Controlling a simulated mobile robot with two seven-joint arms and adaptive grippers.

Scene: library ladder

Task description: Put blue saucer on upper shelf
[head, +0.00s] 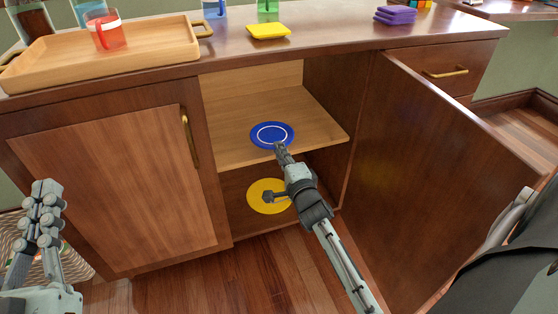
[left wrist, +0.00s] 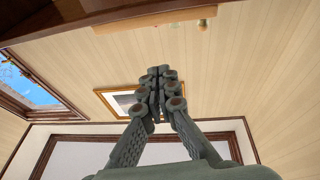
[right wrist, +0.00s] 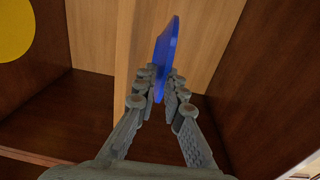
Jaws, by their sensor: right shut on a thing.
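The blue saucer (head: 271,128) with a white ring is at the shelf board in the open cabinet, in the head view. My right gripper (head: 281,149) is shut on its near rim. The right wrist view shows the saucer (right wrist: 167,50) edge-on between the fingertips (right wrist: 163,88), close to the light wooden board. I cannot tell whether the saucer touches the board. The upper shelf (head: 318,128) is otherwise bare. My left gripper (head: 48,192) is raised, empty and shut, at the left of the head view; its fingertips (left wrist: 162,76) meet in the left wrist view.
A yellow round plate (head: 262,205) is in the lower compartment, partly behind my right arm. The open cabinet door (head: 440,160) stands to the right. The closed left door (head: 120,190) is beside the opening. On the countertop are a wooden tray (head: 140,60), a yellow saucer (head: 268,31) and purple items (head: 395,15).

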